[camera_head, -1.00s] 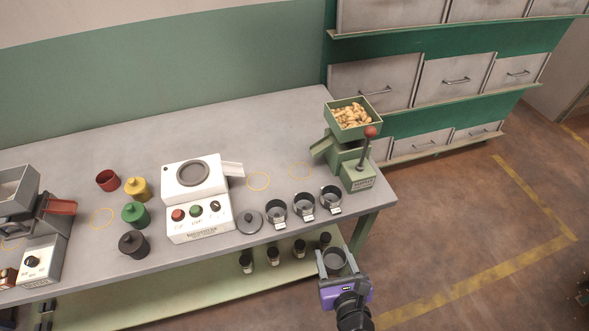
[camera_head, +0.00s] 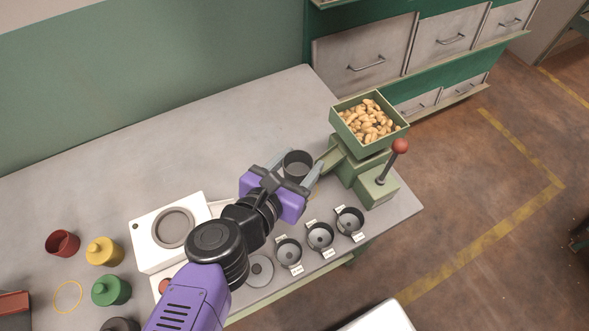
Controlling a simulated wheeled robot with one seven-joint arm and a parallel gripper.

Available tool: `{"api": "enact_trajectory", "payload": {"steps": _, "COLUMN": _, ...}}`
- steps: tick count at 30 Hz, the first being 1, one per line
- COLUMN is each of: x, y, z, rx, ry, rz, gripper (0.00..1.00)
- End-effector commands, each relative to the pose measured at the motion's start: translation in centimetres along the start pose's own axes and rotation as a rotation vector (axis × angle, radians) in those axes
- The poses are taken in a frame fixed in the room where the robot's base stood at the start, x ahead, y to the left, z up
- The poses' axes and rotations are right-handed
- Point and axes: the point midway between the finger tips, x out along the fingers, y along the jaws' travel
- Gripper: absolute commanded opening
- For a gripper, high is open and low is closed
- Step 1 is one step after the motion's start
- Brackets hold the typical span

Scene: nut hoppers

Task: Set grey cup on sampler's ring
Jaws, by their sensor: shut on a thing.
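The grey cup (camera_head: 298,164) is upright between the two fingers of my gripper (camera_head: 297,172), which is shut on it. My gripper and the cup are over the right part of the bench, just left of the sampler's chute. The sampler (camera_head: 376,188) is a green machine with a hopper full of nuts (camera_head: 370,121) and a red-knobbed lever (camera_head: 389,164). Its yellow ring on the bench is mostly hidden behind my gripper and the cup. I cannot tell whether the cup touches the bench.
Three dark cups with white tags (camera_head: 320,236) stand along the bench's front edge, with a grey lid (camera_head: 259,270) to their left. A white machine (camera_head: 172,229) stands left of my gripper. Red (camera_head: 62,243), yellow (camera_head: 104,251) and green (camera_head: 111,290) containers are further left. The back of the bench is clear.

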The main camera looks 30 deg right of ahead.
Motion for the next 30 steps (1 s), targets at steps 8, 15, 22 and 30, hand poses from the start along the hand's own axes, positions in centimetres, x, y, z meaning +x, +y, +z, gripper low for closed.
{"api": "enact_trajectory", "payload": {"steps": 8, "x": 1.7, "y": 0.0, "z": -3.7, "rx": -0.003, "ry": -0.001, "rz": -0.006, "gripper": 0.14}}
{"api": "enact_trajectory", "payload": {"steps": 15, "x": 3.9, "y": 0.1, "z": -9.1, "rx": -0.003, "ry": -0.001, "rz": -0.006, "gripper": 0.14}}
{"api": "enact_trajectory", "payload": {"steps": 22, "x": 5.2, "y": 0.1, "z": -12.2, "rx": 0.0, "ry": 0.0, "rz": -0.006, "gripper": 0.14}}
{"api": "enact_trajectory", "payload": {"steps": 30, "x": 7.6, "y": -0.1, "z": -11.3, "rx": 0.001, "ry": -0.001, "rz": -0.01, "gripper": 0.14}}
